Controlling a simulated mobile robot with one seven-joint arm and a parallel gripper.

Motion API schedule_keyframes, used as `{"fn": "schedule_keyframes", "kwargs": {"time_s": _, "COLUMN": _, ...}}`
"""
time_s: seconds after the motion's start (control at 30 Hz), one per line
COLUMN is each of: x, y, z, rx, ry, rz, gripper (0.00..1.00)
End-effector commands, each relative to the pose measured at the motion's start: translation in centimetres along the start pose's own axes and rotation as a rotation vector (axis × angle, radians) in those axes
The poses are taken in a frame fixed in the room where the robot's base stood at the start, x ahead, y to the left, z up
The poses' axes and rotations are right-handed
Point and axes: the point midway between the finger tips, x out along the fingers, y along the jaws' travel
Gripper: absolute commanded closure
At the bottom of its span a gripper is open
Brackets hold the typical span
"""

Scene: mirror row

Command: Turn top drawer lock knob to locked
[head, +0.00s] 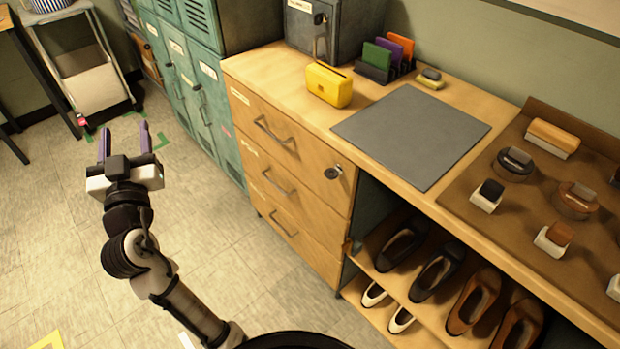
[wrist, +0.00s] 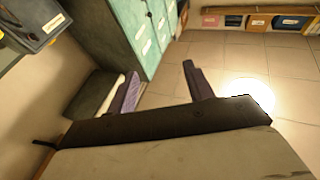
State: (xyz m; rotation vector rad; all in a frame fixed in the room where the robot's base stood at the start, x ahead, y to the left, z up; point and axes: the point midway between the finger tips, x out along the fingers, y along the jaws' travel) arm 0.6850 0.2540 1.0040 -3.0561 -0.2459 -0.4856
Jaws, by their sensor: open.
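The lock knob (head: 333,172) is a small round metal piece at the right end of the top drawer front (head: 275,135) in the head view. The top drawer looks closed and has a bar handle (head: 272,131). The knob's turned position is too small to tell. My gripper (head: 124,140) is open and empty, over the floor to the left of the wooden drawer unit, well apart from the knob. In the wrist view its two purple fingers (wrist: 160,90) stand apart with nothing between them. The knob does not show in the wrist view.
Green lockers (head: 200,85) stand left of the drawers. On the counter are a yellow box (head: 328,85), a grey mat (head: 411,136) and a grey safe (head: 318,30). Shoes (head: 437,273) fill the open shelves at right. The floor before the drawers is clear.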

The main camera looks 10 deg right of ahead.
Motion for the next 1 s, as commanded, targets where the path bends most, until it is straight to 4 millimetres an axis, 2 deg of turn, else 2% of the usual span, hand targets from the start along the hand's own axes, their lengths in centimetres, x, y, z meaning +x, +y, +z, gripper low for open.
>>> {"fn": "schedule_keyframes", "kwargs": {"time_s": 0.03, "x": -0.1, "y": 4.2, "z": 4.6, "rx": -0.035, "ry": -0.099, "rz": 0.152, "gripper": 0.48}}
{"fn": "schedule_keyframes", "kwargs": {"time_s": 0.07, "x": -0.6, "y": 6.7, "z": 6.8, "rx": -0.052, "ry": -0.149, "rz": 0.249, "gripper": 0.48}}
{"fn": "schedule_keyframes", "kwargs": {"time_s": 0.1, "x": -1.6, "y": 10.0, "z": 9.4, "rx": -0.074, "ry": -0.203, "rz": 0.381, "gripper": 0.48}}
{"fn": "schedule_keyframes", "kwargs": {"time_s": 0.2, "x": -5.4, "y": 17.2, "z": 13.9, "rx": -0.12, "ry": -0.283, "rz": 0.688, "gripper": 0.48}}
{"fn": "schedule_keyframes", "kwargs": {"time_s": 0.3, "x": -9.3, "y": 21.8, "z": 16.0, "rx": -0.156, "ry": -0.299, "rz": 0.921, "gripper": 0.48}}
{"fn": "schedule_keyframes", "kwargs": {"time_s": 0.4, "x": -12.1, "y": 24.2, "z": 16.7, "rx": -0.18, "ry": -0.288, "rz": 1.064, "gripper": 0.48}}
{"fn": "schedule_keyframes", "kwargs": {"time_s": 0.53, "x": -13.4, "y": 25.4, "z": 16.8, "rx": -0.193, "ry": -0.275, "rz": 1.135, "gripper": 0.48}}
{"fn": "schedule_keyframes", "kwargs": {"time_s": 0.77, "x": -12.1, "y": 28.4, "z": 16.9, "rx": -0.193, "ry": -0.273, "rz": 1.139, "gripper": 0.48}}
{"fn": "schedule_keyframes", "kwargs": {"time_s": 1.0, "x": -10.0, "y": 33.1, "z": 17.4, "rx": -0.193, "ry": -0.274, "rz": 1.138, "gripper": 0.48}}
